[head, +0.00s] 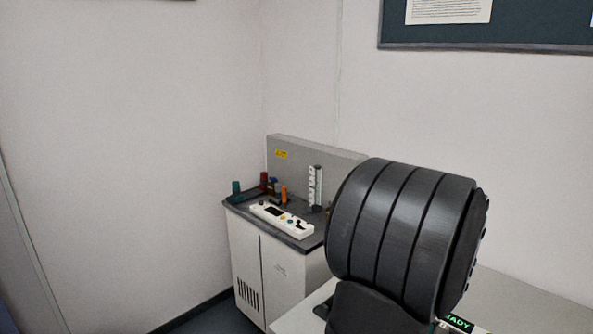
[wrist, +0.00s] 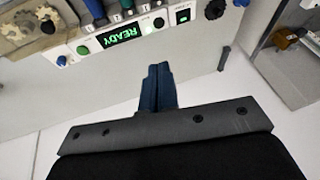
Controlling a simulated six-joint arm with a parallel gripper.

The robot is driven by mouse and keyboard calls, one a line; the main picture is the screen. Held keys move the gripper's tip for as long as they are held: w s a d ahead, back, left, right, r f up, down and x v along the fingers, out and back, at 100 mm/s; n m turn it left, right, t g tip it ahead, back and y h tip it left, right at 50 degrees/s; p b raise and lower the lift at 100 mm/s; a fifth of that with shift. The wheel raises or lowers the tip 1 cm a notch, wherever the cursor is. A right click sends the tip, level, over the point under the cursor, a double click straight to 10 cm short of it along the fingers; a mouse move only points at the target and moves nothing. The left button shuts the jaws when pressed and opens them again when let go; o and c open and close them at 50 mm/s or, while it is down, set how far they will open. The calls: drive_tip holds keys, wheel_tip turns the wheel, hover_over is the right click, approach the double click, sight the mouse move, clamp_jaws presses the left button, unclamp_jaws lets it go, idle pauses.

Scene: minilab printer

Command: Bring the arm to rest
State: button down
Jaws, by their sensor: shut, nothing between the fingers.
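My gripper (wrist: 157,88) shows in the wrist view with its two dark blue fingers together and nothing between them. Beyond the fingertips is a pale machine front with a control strip (wrist: 122,35) and a lit green display reading READY, upside down in this view. The fingers are apart from the buttons, as far as I can tell. In the head view a large black ribbed part of my arm (head: 405,235) fills the right foreground, and my gripper is hidden there.
A grey cabinet (head: 275,270) stands in the corner, with a white control panel (head: 282,221) and several small coloured items on top. A pale surface (head: 530,305) lies at lower right. A dark board (head: 540,25) hangs on the wall. The wall area at left is clear.

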drive_tip(key=v, duration=0.3)
drive_tip(key=shift+r, duration=0.15)
drive_tip(key=c, duration=0.9)
unclamp_jaws()
drive_tip(key=o, duration=0.4)
drive_tip(key=shift+s+d, duration=0.25)
drive_tip(key=o, duration=0.5)
drive_tip(key=s+d+m, duration=0.6)
drive_tip(key=d+m, duration=0.1)
drive_tip(key=m, duration=0.2)
drive_tip(key=shift+d, duration=0.2)
drive_tip(key=s+d+m, duration=0.6)
drive_tip(key=s+m, duration=0.2)
drive_tip(key=m, duration=0.1)
drive_tip(key=x, duration=1)
